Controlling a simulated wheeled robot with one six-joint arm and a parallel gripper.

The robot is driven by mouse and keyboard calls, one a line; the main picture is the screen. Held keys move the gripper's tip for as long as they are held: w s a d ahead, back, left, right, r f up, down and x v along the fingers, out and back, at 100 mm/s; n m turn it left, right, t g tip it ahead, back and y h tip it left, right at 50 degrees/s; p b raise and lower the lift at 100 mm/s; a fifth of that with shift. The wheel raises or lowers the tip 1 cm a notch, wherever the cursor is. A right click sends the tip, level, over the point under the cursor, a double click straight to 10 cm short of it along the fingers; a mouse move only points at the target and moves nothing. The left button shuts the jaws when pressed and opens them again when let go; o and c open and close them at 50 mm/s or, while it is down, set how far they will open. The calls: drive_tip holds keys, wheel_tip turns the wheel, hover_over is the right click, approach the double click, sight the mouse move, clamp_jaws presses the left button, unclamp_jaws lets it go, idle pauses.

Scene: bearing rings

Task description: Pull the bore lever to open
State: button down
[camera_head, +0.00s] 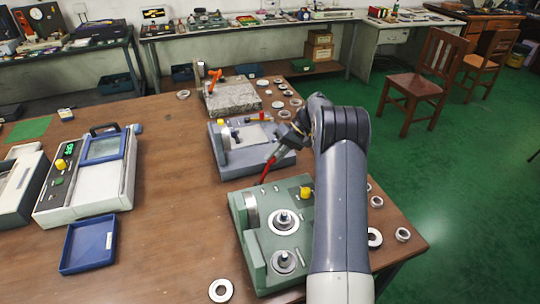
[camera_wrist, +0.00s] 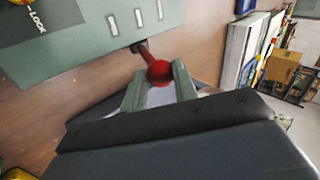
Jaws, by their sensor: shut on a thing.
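The bore lever (camera_head: 268,171) is a red rod that rises at the far edge of the green fixture (camera_head: 245,262) in the head view. Its red ball knob (camera_wrist: 159,72) shows in the wrist view, on a short arm that runs to the edge of the fixture's panel (camera_wrist: 90,45). My gripper (camera_wrist: 159,84) is shut on the knob, one finger on each side. In the head view my gripper (camera_head: 279,150) is at the lever's upper end, partly hidden by my wrist. Part of the green fixture is hidden behind my arm.
A grey fixture (camera_head: 221,158) stands just beyond, close to my gripper. A stone block (camera_head: 233,97) is farther back. Several metal rings, one a bearing ring (camera_head: 221,290), lie about the wooden table (camera_head: 170,220). A blue tray (camera_head: 88,244) and a white instrument (camera_head: 112,190) are at left.

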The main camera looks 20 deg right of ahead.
drive_tip(key=shift+d+f, duration=0.3)
drive_tip(key=shift+d, duration=0.2)
drive_tip(key=shift+f, duration=0.1)
drive_tip(key=c, duration=1.1)
unclamp_jaws()
drive_tip(key=shift+d, duration=0.1)
drive_tip(key=v, duration=1)
drive_tip(key=shift+d+r+b, duration=0.2)
drive_tip(key=shift+r+b, duration=0.15)
